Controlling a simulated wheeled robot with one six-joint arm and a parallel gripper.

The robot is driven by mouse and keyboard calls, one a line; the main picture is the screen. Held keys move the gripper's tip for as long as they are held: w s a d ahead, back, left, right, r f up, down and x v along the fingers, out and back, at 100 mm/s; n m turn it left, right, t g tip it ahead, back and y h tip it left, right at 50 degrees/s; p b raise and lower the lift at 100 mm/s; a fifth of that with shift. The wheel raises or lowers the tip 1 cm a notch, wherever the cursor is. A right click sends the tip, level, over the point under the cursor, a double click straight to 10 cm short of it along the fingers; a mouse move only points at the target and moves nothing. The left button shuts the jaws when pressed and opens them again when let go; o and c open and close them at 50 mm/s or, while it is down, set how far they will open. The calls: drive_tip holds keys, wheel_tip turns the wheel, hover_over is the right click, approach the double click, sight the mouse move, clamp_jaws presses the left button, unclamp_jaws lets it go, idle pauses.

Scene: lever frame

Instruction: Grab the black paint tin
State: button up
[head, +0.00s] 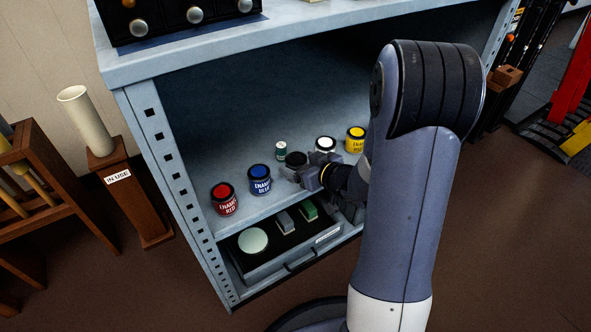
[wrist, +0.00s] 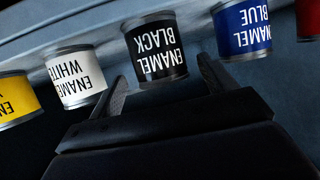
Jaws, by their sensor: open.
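The black paint tin (wrist: 155,48), labelled "ENAMEL BLACK", appears upside down in the wrist view, near the top middle. In the head view the black tin (head: 295,159) stands on the shelf between the blue and white tins, its lower part hidden by my gripper. My gripper (wrist: 162,75) is open, its two fingers pointing toward the black tin, one toward each side of it. The fingers appear empty; I cannot tell whether they touch the tin. In the head view my gripper (head: 291,172) is right in front of the black tin.
In the wrist view the blue tin (wrist: 243,28) and white tin (wrist: 76,77) stand close on either side. The red (head: 224,198) and yellow tins (head: 355,139) stand at the row's ends. An open drawer (head: 310,262) lies below the shelf.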

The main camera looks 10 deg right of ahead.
sight(292, 159)
drive_tip(key=b+x, duration=0.1)
drive_tip(key=x, duration=0.3)
drive_tip(key=shift+w+a+r+b, duration=0.1)
drive_tip(key=shift+a+b, duration=0.05)
drive_tip(key=shift+b, duration=0.15)
drive_tip(key=shift+c, duration=0.3)
drive_tip(key=c, duration=1.1)
